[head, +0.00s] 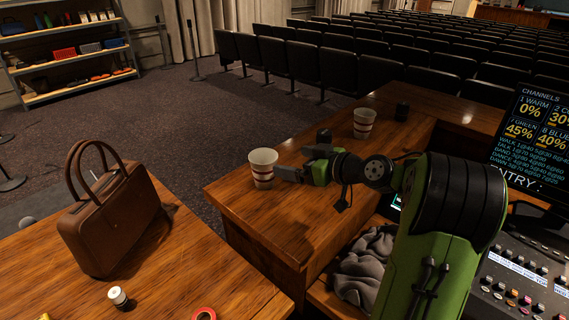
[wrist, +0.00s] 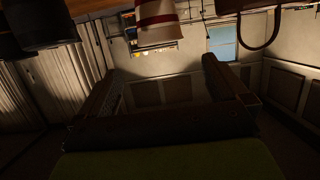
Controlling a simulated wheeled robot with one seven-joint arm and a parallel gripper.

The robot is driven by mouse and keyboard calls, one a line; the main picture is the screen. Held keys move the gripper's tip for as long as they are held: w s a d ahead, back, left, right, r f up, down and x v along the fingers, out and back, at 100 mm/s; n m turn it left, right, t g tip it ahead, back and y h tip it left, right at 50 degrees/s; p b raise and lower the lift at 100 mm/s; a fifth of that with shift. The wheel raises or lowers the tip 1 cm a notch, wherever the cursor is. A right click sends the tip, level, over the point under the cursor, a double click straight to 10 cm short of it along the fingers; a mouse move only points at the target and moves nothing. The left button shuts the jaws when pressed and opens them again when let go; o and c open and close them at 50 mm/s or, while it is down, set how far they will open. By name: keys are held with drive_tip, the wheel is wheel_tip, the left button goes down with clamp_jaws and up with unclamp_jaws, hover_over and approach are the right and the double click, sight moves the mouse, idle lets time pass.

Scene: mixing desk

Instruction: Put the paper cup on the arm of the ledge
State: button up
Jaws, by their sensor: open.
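A white paper cup with red-brown bands (head: 262,168) stands upright near the left end of the wooden ledge (head: 245,208). A similar paper cup (head: 363,124) stands farther back on the ledge. The ledge's other arm (head: 465,118) runs off to the right from the far corner. My gripper (head: 292,162) is open and empty, just right of the nearer cup, its fingers pointing left. Whether a finger touches that cup is unclear. In the wrist view a banded cup (wrist: 157,14) shows at the top edge, cut off, beyond the open fingers (wrist: 165,85).
Small black objects (head: 323,136) (head: 402,111) stand on the ledge. A brown handbag (head: 118,215), a small white-capped roll (head: 118,297) and red tape (head: 204,314) are on the near desk. Grey cloth (head: 368,265) lies below the ledge; a mixing console (head: 525,285) is at right.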

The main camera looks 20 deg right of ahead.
drive_tip(key=s+a+g+h, duration=0.1)
drive_tip(key=s+a+g, duration=0.2)
drive_tip(key=s+a, duration=0.3)
drive_tip(key=s+a+g+h, duration=0.1)
drive_tip(key=s+a+g, duration=0.15)
drive_tip(key=a, duration=0.55)
drive_tip(key=s+f+m+g+h, duration=0.1)
drive_tip(key=s+m+h, duration=0.1)
drive_tip(key=s, duration=0.8)
drive_tip(key=s+f+m+g+h, duration=0.1)
drive_tip(key=s+f+m+h, duration=0.1)
drive_tip(key=s, duration=0.8)
drive_tip(key=shift+s+f+m, duration=0.3)
drive_tip(key=shift+s+m, duration=0.1)
drive_tip(key=shift+d, duration=0.1)
